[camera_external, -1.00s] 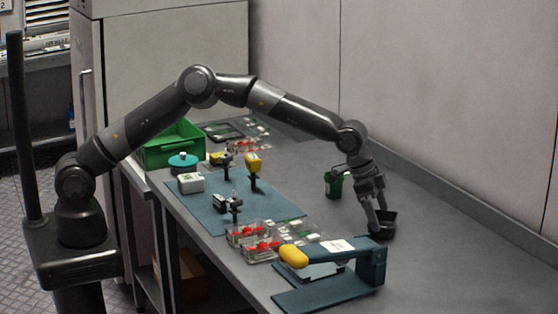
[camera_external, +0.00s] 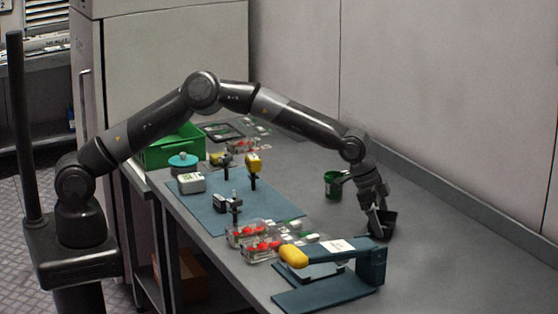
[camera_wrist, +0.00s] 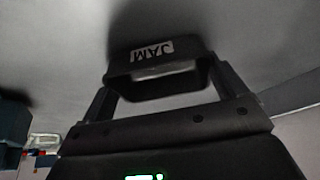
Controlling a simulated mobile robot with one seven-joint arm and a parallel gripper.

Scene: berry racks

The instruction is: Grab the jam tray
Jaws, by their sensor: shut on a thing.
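The jam tray is a small black tray (camera_external: 388,221) with a white label reading JAM, seen upside down in the wrist view (camera_wrist: 152,50). In the external view it is at the right side of the grey worktop, behind the blue-green stand. My gripper (camera_external: 377,212) reaches down to it from above. In the wrist view the two fingers of my gripper (camera_wrist: 165,88) press against the tray's opposite sides, shut on it. The tray looks tilted in the external view. I cannot tell whether its underside touches the worktop.
A dark green cup (camera_external: 332,187) stands left of my wrist. A blue-green stand with a yellow end (camera_external: 372,264) is close in front of the tray. Clear punnets with red berries (camera_external: 250,237) lie further left. The worktop right of the tray is clear.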

